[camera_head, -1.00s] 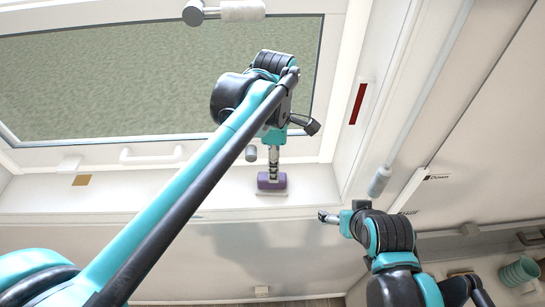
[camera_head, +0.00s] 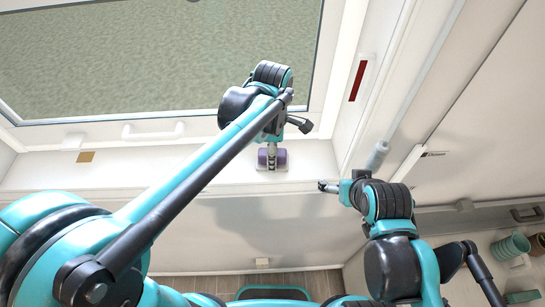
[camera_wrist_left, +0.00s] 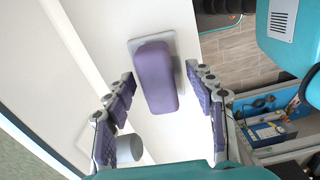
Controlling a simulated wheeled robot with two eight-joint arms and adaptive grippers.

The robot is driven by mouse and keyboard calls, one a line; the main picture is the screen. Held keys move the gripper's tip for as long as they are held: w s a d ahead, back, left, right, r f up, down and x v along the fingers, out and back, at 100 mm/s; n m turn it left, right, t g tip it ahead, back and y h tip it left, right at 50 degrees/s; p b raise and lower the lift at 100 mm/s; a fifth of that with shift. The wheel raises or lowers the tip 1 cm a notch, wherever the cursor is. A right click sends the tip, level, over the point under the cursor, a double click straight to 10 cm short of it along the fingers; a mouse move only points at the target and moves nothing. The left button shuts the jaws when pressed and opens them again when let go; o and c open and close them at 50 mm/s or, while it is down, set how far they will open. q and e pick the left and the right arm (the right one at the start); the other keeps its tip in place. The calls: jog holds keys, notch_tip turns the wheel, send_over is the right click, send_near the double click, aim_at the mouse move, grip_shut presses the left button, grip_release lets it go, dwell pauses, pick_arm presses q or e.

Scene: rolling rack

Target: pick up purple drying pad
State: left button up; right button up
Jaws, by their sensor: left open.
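The purple drying pad (camera_wrist_left: 154,78) lies on a light grey plate (camera_wrist_left: 135,43) on the white sill in the left wrist view. My left gripper (camera_wrist_left: 168,98) is open, with one finger on each side of the pad's near part and gaps to both. In the head view the pad (camera_head: 263,157) shows beside my left gripper (camera_head: 271,161), which partly covers it. My right gripper (camera_head: 322,186) is held out to the right of the pad, empty. Whether its fingers are parted is too small to tell.
A window with a white handle (camera_head: 153,132) stands behind the white sill (camera_head: 110,178). A grey cylindrical knob (camera_wrist_left: 129,149) is close to my left gripper's left finger. A red strip (camera_head: 358,80) is on the frame at right. Green cups (camera_head: 510,247) stand at lower right.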

pick_arm(q)
jog(key=shift+w, duration=0.15)
grip_shut()
jog(key=shift+r, duration=0.45)
jog(key=r, duration=0.1)
jog(key=d+r, duration=0.1)
jog(key=s+r+b, duration=0.1)
jog(key=r, duration=0.1)
jog(key=shift+d, duration=0.15)
jog(key=s+d+r+b, duration=0.1)
jog(key=s+d+r, duration=0.4)
jog(key=d, duration=0.3)
jog(key=shift+d+r+b, duration=0.35)
jog(key=shift+d+r, duration=0.05)
jog(key=shift+r, duration=0.15)
